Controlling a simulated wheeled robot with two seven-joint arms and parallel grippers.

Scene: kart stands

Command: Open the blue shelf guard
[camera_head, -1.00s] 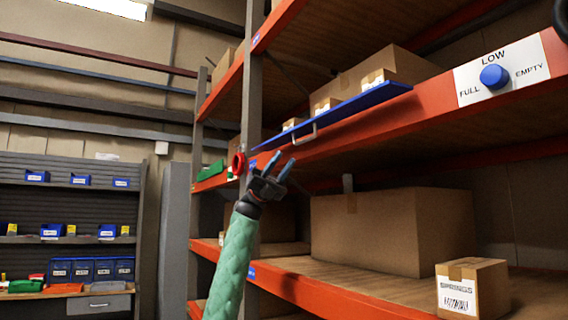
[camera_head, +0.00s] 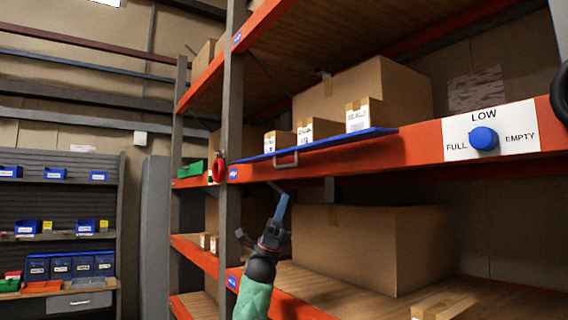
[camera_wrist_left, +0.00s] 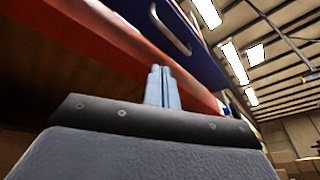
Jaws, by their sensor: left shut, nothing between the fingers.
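The blue shelf guard (camera_head: 340,141) shows as a narrow strip along the front of the upper shelf, with a pale handle (camera_head: 286,161) on its left part. It seems tipped outward, but its exact angle is hard to tell. My left gripper (camera_head: 282,207) is shut and empty, below the handle and apart from it, in front of the lower shelf bay. In the left wrist view the closed fingers (camera_wrist_left: 162,88) point up past the orange beam. The guard (camera_wrist_left: 205,62) and its handle (camera_wrist_left: 170,28) appear above them. My right gripper is out of view.
Small labelled boxes (camera_head: 318,130) and a large carton (camera_head: 378,88) stand behind the guard. An orange beam (camera_head: 420,146) runs below it, with a blue LOW knob (camera_head: 483,138) at right. A large carton (camera_head: 370,245) fills the bay below. Grey uprights (camera_head: 232,110) stand at left.

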